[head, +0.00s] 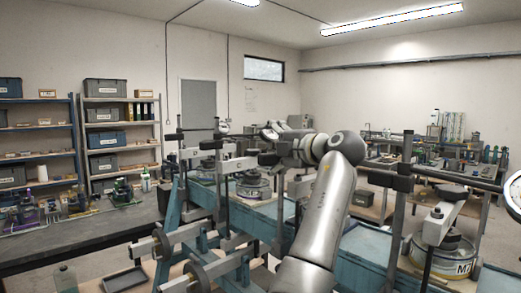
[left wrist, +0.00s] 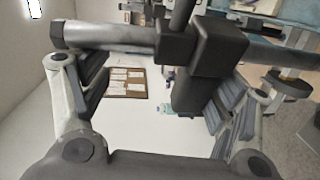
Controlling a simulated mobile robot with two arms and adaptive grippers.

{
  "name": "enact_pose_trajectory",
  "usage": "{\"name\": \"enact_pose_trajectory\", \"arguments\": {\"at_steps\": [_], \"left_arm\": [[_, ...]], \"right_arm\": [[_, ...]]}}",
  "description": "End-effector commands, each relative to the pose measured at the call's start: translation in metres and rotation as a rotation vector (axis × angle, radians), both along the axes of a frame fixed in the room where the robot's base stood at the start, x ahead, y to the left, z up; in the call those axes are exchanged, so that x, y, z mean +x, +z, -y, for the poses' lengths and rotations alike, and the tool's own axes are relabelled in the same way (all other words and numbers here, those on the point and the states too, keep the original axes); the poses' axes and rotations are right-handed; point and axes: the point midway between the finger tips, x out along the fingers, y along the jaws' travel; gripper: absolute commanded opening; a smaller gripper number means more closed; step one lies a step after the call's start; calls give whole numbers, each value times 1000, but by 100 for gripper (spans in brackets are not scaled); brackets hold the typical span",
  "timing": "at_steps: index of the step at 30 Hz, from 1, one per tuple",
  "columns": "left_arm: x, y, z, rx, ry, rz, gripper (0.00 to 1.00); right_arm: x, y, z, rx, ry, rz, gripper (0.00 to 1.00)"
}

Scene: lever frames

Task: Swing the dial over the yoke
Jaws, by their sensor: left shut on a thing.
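My left gripper (head: 268,157) is at the middle of the head view, at the end of my silver arm, small and partly hidden by its wrist. In the left wrist view its two padded fingers (left wrist: 165,100) stand on either side of a dark lever bar (left wrist: 110,36) with a black block (left wrist: 205,45). It is shut on this lever; the exact contact is unclear. A white-faced dial (head: 514,194) is cut off at the right edge of the head view, by a bar on a dark post. A pale yoke-like arm (head: 438,222) stands left of and below it. My right gripper is not in view.
A round base marked M7 (head: 455,268) stands at the lower right. A dark post (head: 405,165) rises right of my arm. Shelves (head: 120,135) line the left wall.

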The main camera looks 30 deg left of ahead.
Motion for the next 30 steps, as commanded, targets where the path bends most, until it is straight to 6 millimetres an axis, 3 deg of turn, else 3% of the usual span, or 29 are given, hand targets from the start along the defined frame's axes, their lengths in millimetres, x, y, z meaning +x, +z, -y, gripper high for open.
{"name": "enact_pose_trajectory", "arguments": {"at_steps": [1,21,30], "left_arm": [[-4,19,12,32,-17,26,61],[-25,20,53,30,-16,27,48],[-33,14,70,23,-13,21,48]], "right_arm": [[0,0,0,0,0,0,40],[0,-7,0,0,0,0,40],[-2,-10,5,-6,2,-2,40]]}}
